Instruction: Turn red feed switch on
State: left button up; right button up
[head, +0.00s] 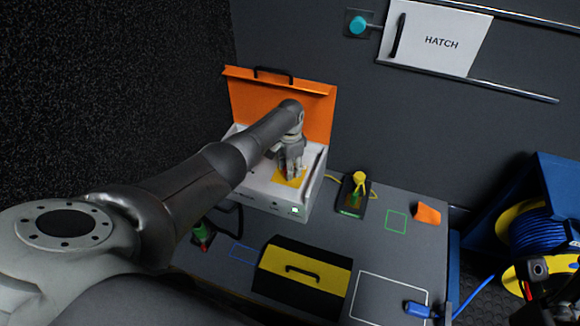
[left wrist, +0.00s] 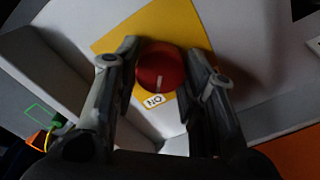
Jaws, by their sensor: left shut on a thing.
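The red feed switch is a round red knob (left wrist: 160,70) with a white line, on a yellow plate (left wrist: 112,38) in the left wrist view. The white line runs toward a white ON label (left wrist: 155,101) beside the knob. My left gripper (left wrist: 160,72) is shut on the red knob, one finger on each side. In the head view my left gripper (head: 291,172) reaches down into a white box (head: 258,182) with its orange lid (head: 292,108) raised. There the knob is hidden behind the gripper, and part of the yellow plate (head: 290,181) shows.
A black and yellow toolbox (head: 303,272) stands on the grey table in front of the box. A small device with a yellow knob (head: 355,195) and an orange piece (head: 428,214) are to the right. A blue cable reel (head: 540,231) is beyond the table.

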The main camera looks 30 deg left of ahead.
dwell(0.5)
pick_arm(q)
jog(key=o, duration=1)
jog(key=shift+r, duration=0.15)
notch_tip(320, 180, up, 12)
jog(key=shift+f, duration=0.15)
